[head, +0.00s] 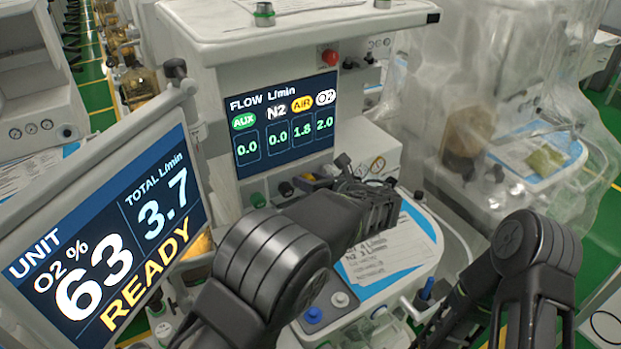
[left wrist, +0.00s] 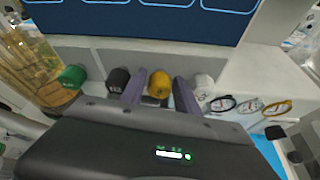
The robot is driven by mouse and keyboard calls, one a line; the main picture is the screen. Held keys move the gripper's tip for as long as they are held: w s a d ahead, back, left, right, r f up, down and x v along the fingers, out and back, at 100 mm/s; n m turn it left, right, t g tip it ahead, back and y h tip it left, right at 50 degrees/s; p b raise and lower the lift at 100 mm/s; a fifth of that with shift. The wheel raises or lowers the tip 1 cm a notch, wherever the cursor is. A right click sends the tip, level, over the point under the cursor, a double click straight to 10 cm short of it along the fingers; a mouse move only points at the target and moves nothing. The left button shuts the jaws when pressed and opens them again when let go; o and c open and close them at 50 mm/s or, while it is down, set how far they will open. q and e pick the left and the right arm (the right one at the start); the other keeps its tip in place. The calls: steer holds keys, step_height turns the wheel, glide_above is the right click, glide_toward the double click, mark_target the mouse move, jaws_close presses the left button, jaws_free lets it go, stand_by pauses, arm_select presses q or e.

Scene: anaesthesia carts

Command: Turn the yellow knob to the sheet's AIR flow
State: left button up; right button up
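The yellow knob (left wrist: 159,84) is on the panel below the screen, in a row with other knobs. My left gripper (left wrist: 160,88) has one finger on each side of it, close against its sides, and looks shut on it. In the head view my left gripper (head: 345,185) hides most of the knob. The flow screen (head: 285,122) reads AUX 0.0, N2 0.0, AIR 1.8 and O2 2.0. The printed sheet (head: 385,262) lies on the worktop. It shows a line reading N2 3 L/min; its upper part is covered by my left gripper.
A green knob (left wrist: 72,77) and a black knob (left wrist: 118,80) are left of the yellow one; a white knob (left wrist: 203,85) is close on its right. The tilted unit monitor (head: 110,235) reads O2 63 %, total 3.7 and READY. A plastic-draped cart (head: 500,100) stands at right.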

arm_select(q)
jaws_close()
stand_by(0.3)
steer(key=shift+f+b, duration=0.15)
steer(key=shift+b, duration=0.65)
steer(key=n+t+h+b, duration=0.1)
steer(key=n+b, duration=0.1)
steer(key=b, duration=0.3)
steer(key=n+h+b, duration=0.1)
steer(key=n+b, duration=0.1)
steer(key=b, duration=0.4)
steer(key=shift+s+a+f+t+h, duration=0.1)
steer(key=shift+a+f+t+h, duration=0.05)
steer(key=shift+t+h, duration=0.2)
steer(key=shift+r+n+b, duration=0.2)
steer(key=shift+n+b, duration=0.2)
steer(key=shift+b, duration=0.35)
steer(key=shift+r, duration=0.1)
jaws_free()
